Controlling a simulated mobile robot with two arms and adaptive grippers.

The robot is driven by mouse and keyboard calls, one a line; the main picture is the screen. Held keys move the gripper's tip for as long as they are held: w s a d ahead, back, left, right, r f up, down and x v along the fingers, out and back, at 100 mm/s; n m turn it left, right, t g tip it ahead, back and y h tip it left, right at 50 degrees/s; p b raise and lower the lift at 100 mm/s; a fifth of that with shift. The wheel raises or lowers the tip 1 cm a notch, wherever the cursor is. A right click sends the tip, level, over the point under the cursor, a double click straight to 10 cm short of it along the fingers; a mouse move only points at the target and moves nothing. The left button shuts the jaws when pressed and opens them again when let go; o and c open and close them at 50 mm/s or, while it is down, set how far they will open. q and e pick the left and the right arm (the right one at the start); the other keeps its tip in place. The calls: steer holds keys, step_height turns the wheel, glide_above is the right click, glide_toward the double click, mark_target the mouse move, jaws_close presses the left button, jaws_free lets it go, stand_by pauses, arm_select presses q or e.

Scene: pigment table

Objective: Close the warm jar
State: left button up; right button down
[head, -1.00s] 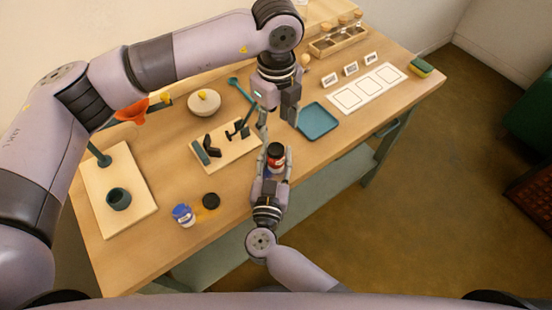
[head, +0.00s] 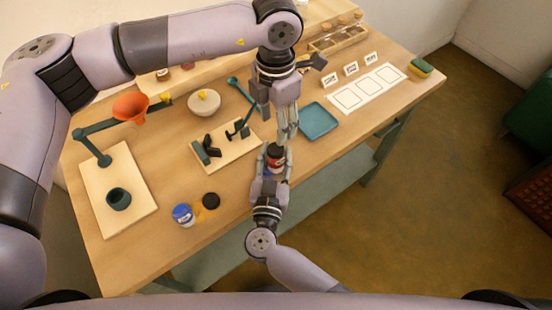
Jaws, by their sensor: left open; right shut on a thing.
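The warm jar (head: 276,162), with a red and white label, stands upright near the table's front edge. A black lid (head: 277,150) sits on its top; how tightly it is seated cannot be told. My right gripper (head: 275,160) is shut on the jar from the front, with a finger on either side. My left gripper (head: 286,136) hangs pointing down just above and slightly behind the jar. It is open and empty, and appears clear of the lid.
A blue jar (head: 183,215) and a separate black lid (head: 211,200) lie to the left. Behind are a wooden board (head: 232,155) with dark fittings, a teal tray (head: 318,121) and a white bowl (head: 204,103).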

mark_target(276, 149)
arm_select(q)
steer(key=shift+f, duration=0.1)
stand_by(0.3)
steer(key=shift+f, duration=3.9)
steer(key=shift+c, duration=0.2)
jaws_close()
steer(key=shift+m, duration=0.9)
steer(key=shift+o, duration=0.9)
jaws_free()
step_height(276, 149, up, 12)
